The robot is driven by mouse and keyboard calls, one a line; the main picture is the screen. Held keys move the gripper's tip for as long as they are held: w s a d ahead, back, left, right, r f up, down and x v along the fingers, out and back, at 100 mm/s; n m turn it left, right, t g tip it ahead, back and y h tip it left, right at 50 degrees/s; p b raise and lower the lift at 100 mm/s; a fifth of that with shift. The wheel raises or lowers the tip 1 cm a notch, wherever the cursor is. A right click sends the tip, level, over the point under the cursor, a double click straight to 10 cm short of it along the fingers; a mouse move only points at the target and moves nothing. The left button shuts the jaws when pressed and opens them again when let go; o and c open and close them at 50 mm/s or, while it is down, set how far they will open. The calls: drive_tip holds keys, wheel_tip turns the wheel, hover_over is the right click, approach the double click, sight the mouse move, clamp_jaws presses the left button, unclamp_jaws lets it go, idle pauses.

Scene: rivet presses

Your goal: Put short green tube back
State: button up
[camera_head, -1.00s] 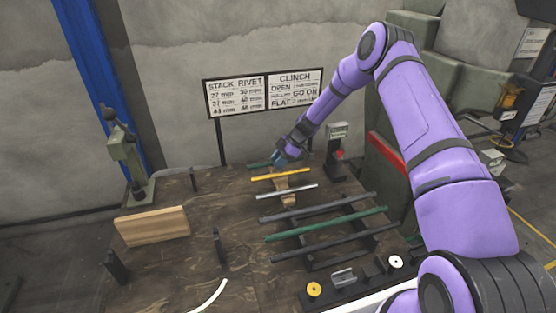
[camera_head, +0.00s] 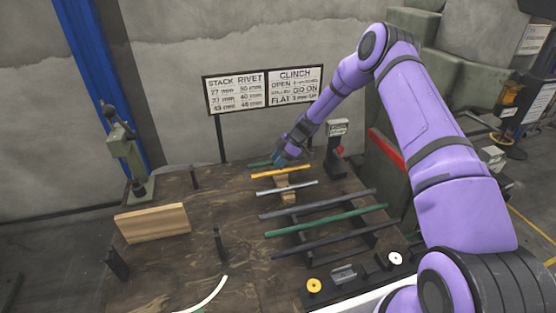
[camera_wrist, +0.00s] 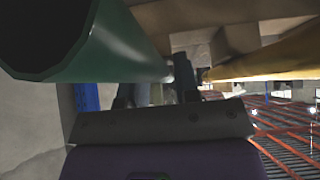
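The short green tube (camera_head: 260,164) lies at the back of the row of tubes on the bench, behind the yellow tube (camera_head: 281,172). In the wrist view the green tube (camera_wrist: 105,45) is large at the upper left, its open end towards the camera. The yellow tube (camera_wrist: 275,55) runs along the right there. My gripper (camera_head: 280,162) is low at the right part of the green tube. In the wrist view its dark fingers (camera_wrist: 162,86) reach to the green tube, which partly covers them. I cannot tell whether they are closed on it.
A wooden support (camera_head: 287,190) stands under the yellow and silver (camera_head: 287,187) tubes. Longer dark tubes and a long green tube (camera_head: 325,220) lie nearer. A sign (camera_head: 265,90) stands behind, a small grey device (camera_head: 336,148) to the right. The left bench holds a wooden block (camera_head: 152,222).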

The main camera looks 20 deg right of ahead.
drive_tip(key=o, duration=0.4)
drive_tip(key=shift+o, duration=0.2)
drive_tip(key=shift+v, duration=3.75)
